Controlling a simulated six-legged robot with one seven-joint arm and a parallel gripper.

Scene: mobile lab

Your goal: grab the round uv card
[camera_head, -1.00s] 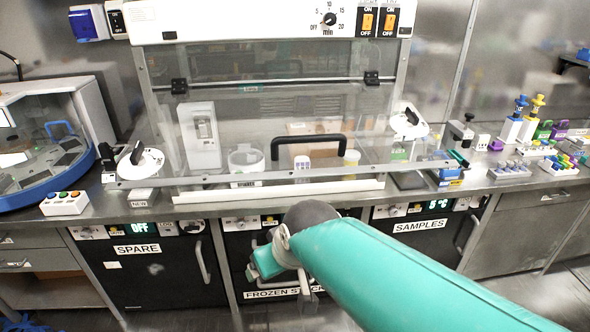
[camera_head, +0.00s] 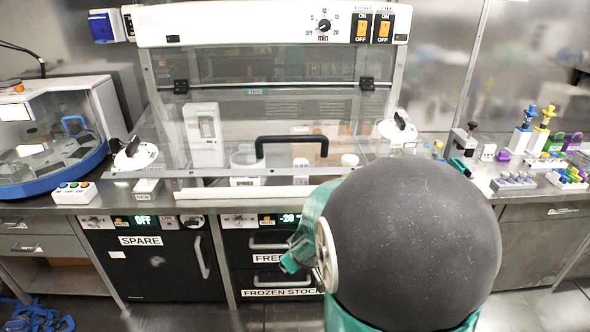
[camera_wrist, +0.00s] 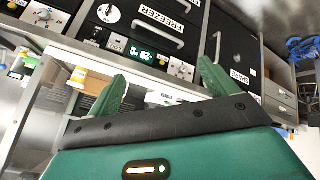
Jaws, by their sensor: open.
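I cannot pick out for certain a round UV card in either view. In the head view, only part of my gripper shows, left of my dark arm joint, in front of the under-bench freezers and below the bench edge.
A blue-rimmed machine (camera_head: 50,145) and a button box (camera_head: 74,193) stand at the left. Pipettes (camera_head: 530,130) and tube racks (camera_head: 514,181) crowd the right bench. A black handle (camera_head: 292,141) crosses the cabinet front. Freezer doors (camera_head: 155,265) with handles fill the space below.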

